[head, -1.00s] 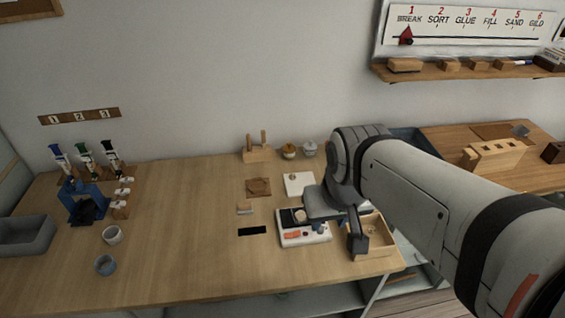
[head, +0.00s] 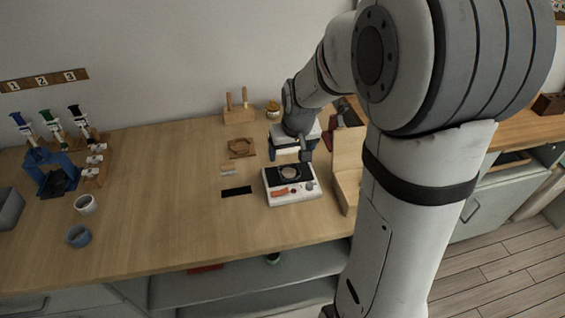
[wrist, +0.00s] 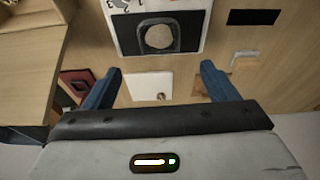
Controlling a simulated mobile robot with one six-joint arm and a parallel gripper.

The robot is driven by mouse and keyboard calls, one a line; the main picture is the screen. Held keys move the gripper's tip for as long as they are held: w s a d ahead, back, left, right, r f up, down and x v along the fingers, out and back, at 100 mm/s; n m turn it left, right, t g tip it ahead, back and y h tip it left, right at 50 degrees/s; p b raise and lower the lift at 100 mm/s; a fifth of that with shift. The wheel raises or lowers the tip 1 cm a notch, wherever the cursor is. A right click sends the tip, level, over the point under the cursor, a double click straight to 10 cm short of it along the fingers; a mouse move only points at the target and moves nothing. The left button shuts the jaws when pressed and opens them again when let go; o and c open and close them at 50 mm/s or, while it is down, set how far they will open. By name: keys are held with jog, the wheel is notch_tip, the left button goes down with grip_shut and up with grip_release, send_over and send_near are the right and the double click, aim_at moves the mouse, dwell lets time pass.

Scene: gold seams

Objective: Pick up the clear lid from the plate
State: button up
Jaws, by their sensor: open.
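A white square plate (wrist: 140,87) lies in the wrist view between the fingers of my gripper (wrist: 161,69). A small tan knob (wrist: 161,96) shows on it, apparently that of the clear lid; the lid's clear edges cannot be made out. My gripper is open and empty, its two blue fingers spread to either side of the plate. The height above it is hard to judge. In the head view my gripper (head: 291,153) hangs over the bench behind the white device, and it hides the plate and lid.
A white device (head: 292,194) with a black top and a pale round disc stands just in front of my gripper. The bench's left middle is clear.

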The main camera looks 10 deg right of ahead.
aim_at(289, 172)
jog(key=x, duration=0.3)
jog(key=s+x, duration=0.1)
jog(key=x, duration=0.2)
jog(key=shift+s+f, duration=0.1)
jog(key=shift+f, duration=0.35)
jog(key=shift+w+f, duration=0.2)
jog(key=shift+f, duration=0.15)
jog(key=shift+c, duration=0.6)
jog(key=c, duration=0.9)
